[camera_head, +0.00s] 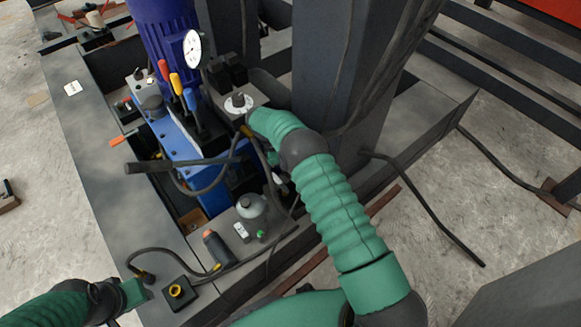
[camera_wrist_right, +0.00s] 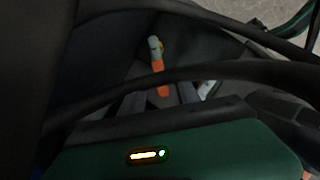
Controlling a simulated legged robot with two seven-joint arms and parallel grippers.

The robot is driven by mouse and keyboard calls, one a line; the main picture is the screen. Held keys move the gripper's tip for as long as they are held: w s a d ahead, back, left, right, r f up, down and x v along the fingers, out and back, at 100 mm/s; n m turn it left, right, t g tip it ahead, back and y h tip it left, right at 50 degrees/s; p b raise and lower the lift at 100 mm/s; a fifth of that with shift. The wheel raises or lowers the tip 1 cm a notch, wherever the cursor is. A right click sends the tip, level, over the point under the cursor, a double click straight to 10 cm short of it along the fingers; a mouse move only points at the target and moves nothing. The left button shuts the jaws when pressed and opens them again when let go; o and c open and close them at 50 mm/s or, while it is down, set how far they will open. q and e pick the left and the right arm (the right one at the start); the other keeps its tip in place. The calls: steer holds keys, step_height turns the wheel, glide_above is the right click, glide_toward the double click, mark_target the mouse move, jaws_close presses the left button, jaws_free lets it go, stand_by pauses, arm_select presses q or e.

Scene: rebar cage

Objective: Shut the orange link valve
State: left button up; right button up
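In the right wrist view an orange handle (camera_wrist_right: 161,80) with a pale grey end stands in a dark recess; I take it for the orange link valve. The two dark fingers of my right gripper (camera_wrist_right: 160,98) appear apart on either side of it; contact cannot be told. A black hose crosses in front. In the head view my right arm reaches to the pump unit, and its gripper is hidden behind the arm and hoses. An orange lever (camera_head: 117,141) shows at the unit's left side. My left arm is at the lower left; its finger state is unclear.
The blue pump unit (camera_head: 165,35) carries a gauge (camera_head: 192,49) and red, yellow and blue levers (camera_head: 176,84). Black hoses, a grey bottle (camera_head: 251,206) and a dark column (camera_head: 340,70) crowd the right arm. The left of the steel frame (camera_head: 80,140) is mostly clear.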

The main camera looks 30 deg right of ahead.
steer(key=p+v, duration=0.3)
steer(key=v, duration=0.4)
steer(key=shift+r, duration=0.15)
steer(key=shift+w, duration=0.15)
